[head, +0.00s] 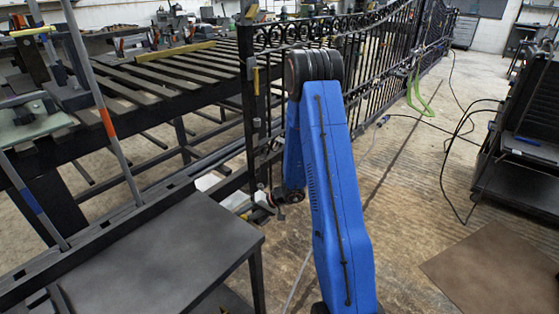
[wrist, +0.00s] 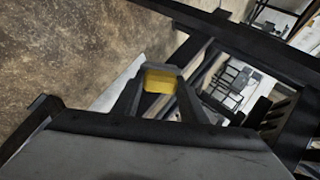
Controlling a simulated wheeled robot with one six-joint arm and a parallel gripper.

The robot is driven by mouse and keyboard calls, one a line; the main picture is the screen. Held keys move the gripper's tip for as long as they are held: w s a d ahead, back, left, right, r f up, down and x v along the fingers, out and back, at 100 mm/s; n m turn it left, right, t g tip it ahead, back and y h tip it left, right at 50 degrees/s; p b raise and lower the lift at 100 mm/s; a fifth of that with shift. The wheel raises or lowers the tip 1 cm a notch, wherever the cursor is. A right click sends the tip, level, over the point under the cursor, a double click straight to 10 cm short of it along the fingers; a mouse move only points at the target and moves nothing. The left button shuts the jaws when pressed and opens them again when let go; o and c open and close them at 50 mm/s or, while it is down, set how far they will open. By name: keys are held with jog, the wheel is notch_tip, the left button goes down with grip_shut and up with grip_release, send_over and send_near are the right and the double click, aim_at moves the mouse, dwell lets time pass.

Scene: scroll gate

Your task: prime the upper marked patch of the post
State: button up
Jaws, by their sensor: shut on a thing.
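The black gate post (head: 249,130) stands upright at the near end of the scrolled gate. It carries a yellow patch (head: 254,80) partway up and a tan-yellow piece at its top (head: 249,9); I cannot tell which is the upper marked patch. My gripper (head: 264,206) is low beside the post, partly hidden by my blue arm. In the wrist view my gripper (wrist: 160,92) is shut on a yellow block (wrist: 160,81) with a grey surround. A dark beam (wrist: 245,50) crosses behind it; I cannot tell whether it is the post.
A grey-topped table (head: 150,250) stands at the front left. Behind it is a long slatted bench (head: 160,75). Leaning poles carry orange (head: 107,122) and blue bands. A black cabinet (head: 520,150) is at the right. A brown mat (head: 495,265) lies on otherwise open floor, with black cable nearby.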

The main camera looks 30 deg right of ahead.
jog(key=w+d+r+m+t+h, duration=0.1)
jog(key=w+d+r+m+t, duration=0.3)
jog(key=d, duration=0.4)
jog(key=w+d+r+m+t+h, duration=0.1)
jog(key=w+d+r+t, duration=0.15)
jog(key=d+r, duration=0.4)
jog(key=w+d+r+m+t+h, duration=0.1)
jog(key=w+d+r+m+t, duration=0.2)
jog(key=d+r+t, duration=0.35)
jog(key=shift+g, duration=0.9)
jog(key=shift+w+a+f, duration=0.1)
jog(key=shift+w+f, duration=0.15)
jog(key=shift+w, duration=0.6)
jog(key=shift+w+d+f, duration=0.1)
jog(key=shift+w+f, duration=0.2)
jog(key=shift+w, duration=0.55)
jog(key=shift+w+a+f, duration=0.1)
jog(key=shift+w+f, duration=0.15)
jog(key=shift+w, duration=0.6)
jog(key=shift+x, duration=1)
jog(key=shift+w+d+r, duration=0.2)
jog(key=shift+d+r, duration=0.2)
jog(key=shift+d, duration=0.2)
jog(key=shift+w+d+r, duration=0.2)
jog(key=shift+d+r, duration=0.2)
jog(key=shift+d, duration=0.25)
jog(key=shift+w+d+r, duration=0.2)
jog(key=shift+d+r, duration=0.2)
jog(key=shift+d, duration=0.2)
